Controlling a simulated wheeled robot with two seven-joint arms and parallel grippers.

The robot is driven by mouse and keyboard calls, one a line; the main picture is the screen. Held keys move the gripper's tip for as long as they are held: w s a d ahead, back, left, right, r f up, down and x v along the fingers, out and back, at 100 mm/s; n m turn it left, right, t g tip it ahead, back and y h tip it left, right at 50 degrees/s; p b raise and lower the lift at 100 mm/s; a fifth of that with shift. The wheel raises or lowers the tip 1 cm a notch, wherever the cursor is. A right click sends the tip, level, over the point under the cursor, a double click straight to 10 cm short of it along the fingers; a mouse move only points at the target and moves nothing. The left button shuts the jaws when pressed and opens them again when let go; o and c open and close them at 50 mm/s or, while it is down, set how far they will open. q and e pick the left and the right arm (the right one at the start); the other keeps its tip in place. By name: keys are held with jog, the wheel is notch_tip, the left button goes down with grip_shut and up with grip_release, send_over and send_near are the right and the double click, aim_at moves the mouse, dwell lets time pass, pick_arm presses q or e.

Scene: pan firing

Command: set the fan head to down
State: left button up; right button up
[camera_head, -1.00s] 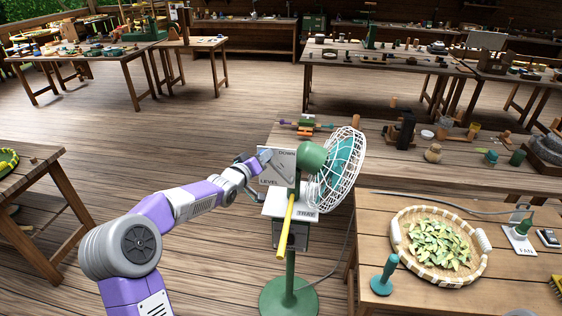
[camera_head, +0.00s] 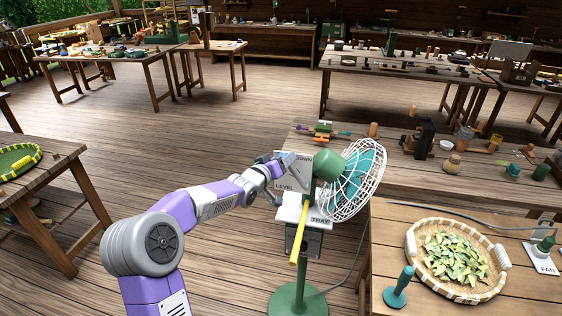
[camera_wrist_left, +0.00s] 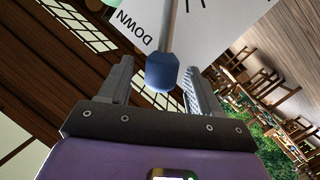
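The fan (camera_head: 327,165) has a green motor housing and a white wire cage (camera_head: 372,165) on a green stand. The cage faces right and tips downward. A pale plate (camera_head: 297,170) beside the housing reads DOWN at its top and LEVEL lower left. My left gripper (camera_head: 276,168) is at the plate's left side, small in the head view. In the left wrist view a grey rod with a blue knob (camera_wrist_left: 162,72) lies between the fingers (camera_wrist_left: 160,85), near the word DOWN. Gaps show on both sides of the knob; the fingers are apart. My right gripper is not in view.
A yellow bar (camera_head: 299,240) sticks out below the plate toward me, near a TRAY label. A table at right holds a basket of leaves (camera_head: 412,250) and a teal-handled tool (camera_head: 400,285). Open floor lies left of the fan.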

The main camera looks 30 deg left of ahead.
pick_arm(q)
jog(key=s+r, duration=0.1)
jog(key=s, duration=0.6)
jog(key=shift+s+r+p, duration=0.15)
jog(key=shift+s+p, duration=0.1)
jog(key=shift+p, duration=0.2)
